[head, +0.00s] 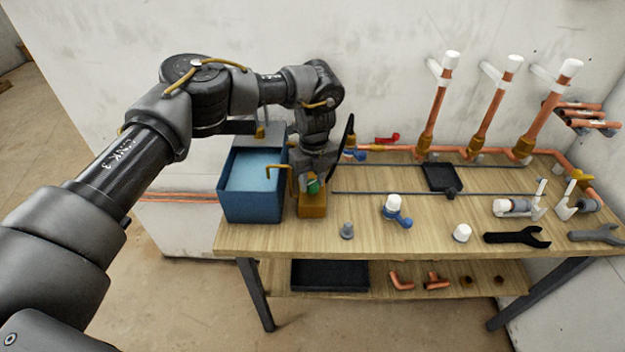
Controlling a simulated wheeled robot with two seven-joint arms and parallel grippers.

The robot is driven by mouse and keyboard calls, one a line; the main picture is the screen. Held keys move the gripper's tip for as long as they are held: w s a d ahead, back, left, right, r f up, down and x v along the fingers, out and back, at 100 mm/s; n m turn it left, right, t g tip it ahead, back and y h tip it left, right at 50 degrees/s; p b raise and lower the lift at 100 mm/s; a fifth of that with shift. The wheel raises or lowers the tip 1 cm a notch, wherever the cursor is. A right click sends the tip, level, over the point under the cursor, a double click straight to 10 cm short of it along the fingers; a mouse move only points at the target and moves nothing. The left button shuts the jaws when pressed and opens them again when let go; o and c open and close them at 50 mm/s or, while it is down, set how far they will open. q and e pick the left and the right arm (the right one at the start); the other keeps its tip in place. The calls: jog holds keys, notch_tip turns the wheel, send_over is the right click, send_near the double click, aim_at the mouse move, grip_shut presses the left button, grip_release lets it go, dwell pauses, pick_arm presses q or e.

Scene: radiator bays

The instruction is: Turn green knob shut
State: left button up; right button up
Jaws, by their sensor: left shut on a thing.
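The green knob (313,187) shows as a small green patch just under my left gripper, on top of a brass-coloured block (313,206) near the left end of the workbench. My left gripper (312,176) points down over it and is shut on the knob. The fingers and the arm above hide most of the knob, so its turn angle cannot be made out. My right gripper is not in view.
A blue tank (238,205) of water stands left of the block, with a bent copper tube (275,168) between them. A blue-handled valve (397,213), white caps and wrenches (517,238) lie right on the bench (360,236). Copper risers (435,110) stand behind.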

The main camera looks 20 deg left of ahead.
aim_at(314, 182)
pick_arm(q)
jog(key=m, duration=0.3)
jog(key=shift+m, duration=2.1)
jog(key=shift+r, duration=0.1)
jog(key=o, duration=1)
jog(key=shift+r+b, duration=0.45)
jog(key=shift+r, duration=0.05)
notch_tip(314, 182, up, 10)
jog(key=shift+d+f, duration=0.15)
jog(key=shift+d, duration=0.05)
